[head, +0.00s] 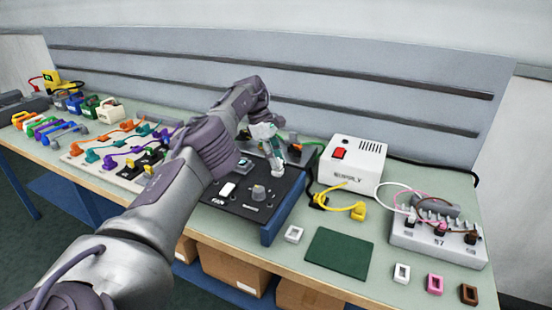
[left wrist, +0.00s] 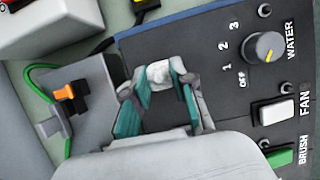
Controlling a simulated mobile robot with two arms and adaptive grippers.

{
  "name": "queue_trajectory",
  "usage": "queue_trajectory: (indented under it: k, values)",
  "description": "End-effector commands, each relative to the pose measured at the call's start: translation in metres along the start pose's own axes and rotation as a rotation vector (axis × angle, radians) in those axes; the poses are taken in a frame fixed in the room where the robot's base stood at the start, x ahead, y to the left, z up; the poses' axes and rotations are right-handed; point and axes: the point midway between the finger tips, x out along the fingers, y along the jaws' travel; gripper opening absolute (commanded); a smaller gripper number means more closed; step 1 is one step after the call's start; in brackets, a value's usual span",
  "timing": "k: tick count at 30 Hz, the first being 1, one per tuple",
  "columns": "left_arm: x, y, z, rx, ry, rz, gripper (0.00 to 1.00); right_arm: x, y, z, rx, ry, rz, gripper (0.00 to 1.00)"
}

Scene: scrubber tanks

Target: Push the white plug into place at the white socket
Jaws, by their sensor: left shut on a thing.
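My left gripper (head: 268,142) is over the back of the dark control panel (head: 232,205). In the left wrist view its teal-padded fingers (left wrist: 160,92) are shut on a small whitish piece (left wrist: 163,72), which the fingers partly cover. I cannot tell for sure that this piece is the white plug. I cannot make out the white socket for certain, nor whether the held piece touches anything below it. My right gripper does not show.
The panel has a water knob (left wrist: 264,47), a white fan switch (left wrist: 276,112) and a green brush switch (left wrist: 279,157). A white supply box (head: 351,163) stands right of my gripper. A grey terminal block (head: 437,246) and a green mat (head: 339,253) lie farther right.

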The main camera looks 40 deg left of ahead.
Motion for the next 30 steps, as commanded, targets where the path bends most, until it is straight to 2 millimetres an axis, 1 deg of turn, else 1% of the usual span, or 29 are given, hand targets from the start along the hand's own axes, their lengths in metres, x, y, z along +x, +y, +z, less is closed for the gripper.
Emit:
queue_trajectory:
  k: [1,6,7,11,12,18,20,21,23,30]
  values:
    - [0.0035,-0.0004,-0.0019,-0.001,0.001,-0.001,0.0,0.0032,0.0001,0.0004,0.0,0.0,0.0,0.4]
    - [0.0086,-0.0006,-0.0043,-0.002,0.002,-0.002,0.0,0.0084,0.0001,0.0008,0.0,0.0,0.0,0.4]
    - [0.0068,-0.0006,-0.0035,-0.002,0.002,-0.002,0.3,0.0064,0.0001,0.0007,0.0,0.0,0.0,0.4]
    - [0.0065,-0.0006,-0.0032,-0.002,0.002,-0.002,0.52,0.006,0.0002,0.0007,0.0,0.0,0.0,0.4]
    - [0.0064,-0.0005,-0.0031,-0.002,0.001,-0.002,0.54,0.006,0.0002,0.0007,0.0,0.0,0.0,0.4]
    - [0.0061,-0.0003,-0.0027,-0.001,0.001,-0.001,0.54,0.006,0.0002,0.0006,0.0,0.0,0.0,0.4]
    - [0.0061,-0.0004,-0.0027,-0.001,0.001,-0.001,0.64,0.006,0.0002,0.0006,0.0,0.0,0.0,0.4]
    - [0.0061,-0.0003,-0.0027,-0.001,0.001,-0.001,0.71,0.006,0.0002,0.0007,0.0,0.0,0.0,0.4]
    - [0.0061,-0.0003,-0.0026,-0.001,0.001,-0.001,0.79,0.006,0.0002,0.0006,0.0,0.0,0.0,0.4]
    - [0.006,-0.0003,-0.0025,-0.001,0.001,-0.001,0.79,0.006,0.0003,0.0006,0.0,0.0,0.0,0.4]
